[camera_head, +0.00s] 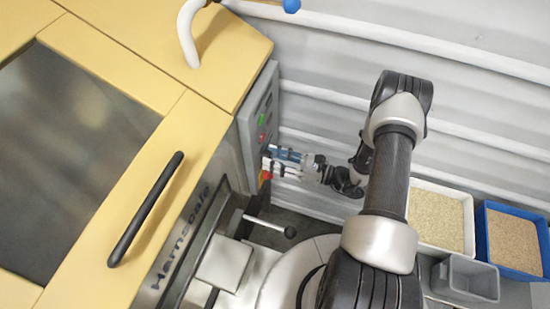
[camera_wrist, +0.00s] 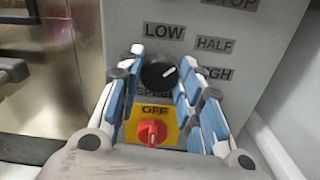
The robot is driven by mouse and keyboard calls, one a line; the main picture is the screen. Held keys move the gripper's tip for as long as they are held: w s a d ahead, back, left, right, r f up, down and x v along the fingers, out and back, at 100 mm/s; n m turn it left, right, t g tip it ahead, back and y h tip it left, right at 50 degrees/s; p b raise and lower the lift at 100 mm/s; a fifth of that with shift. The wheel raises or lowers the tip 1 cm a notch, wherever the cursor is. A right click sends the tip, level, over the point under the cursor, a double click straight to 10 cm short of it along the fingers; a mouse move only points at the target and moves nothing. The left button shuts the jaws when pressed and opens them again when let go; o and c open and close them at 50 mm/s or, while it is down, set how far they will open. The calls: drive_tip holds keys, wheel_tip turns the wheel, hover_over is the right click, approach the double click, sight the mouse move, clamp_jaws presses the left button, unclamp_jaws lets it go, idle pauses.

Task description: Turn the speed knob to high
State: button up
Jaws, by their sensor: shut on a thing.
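The black round speed knob (camera_wrist: 160,74) is on the grey control panel (camera_wrist: 262,60), seen in the wrist view. Its white mark points up and right, toward the HALF label (camera_wrist: 214,44). The LOW label (camera_wrist: 164,31) is above it, and the partly covered HIGH label (camera_wrist: 218,74) is to its right. My gripper (camera_wrist: 161,76) has its blue-padded fingers on the left and right of the knob and is shut on it. In the head view my gripper (camera_head: 284,161) reaches the side panel (camera_head: 256,115); the knob is hidden there.
A red rotary switch (camera_wrist: 151,132) on a yellow plate marked OFF sits just below the knob, between the fingers. In the head view, the yellow machine (camera_head: 130,65) with a black handle (camera_head: 146,209) stands left. Trays of grain (camera_head: 437,217) are at the right.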

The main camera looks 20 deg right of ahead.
drive_tip(key=m, duration=0.8)
drive_tip(key=shift+m, duration=0.3)
idle(0.5)
drive_tip(key=o, duration=1.1)
drive_tip(key=shift+c, duration=0.2)
drive_tip(key=shift+d, duration=0.1)
drive_tip(key=v, duration=1.2)
drive_tip(key=shift+w+r, duration=0.1)
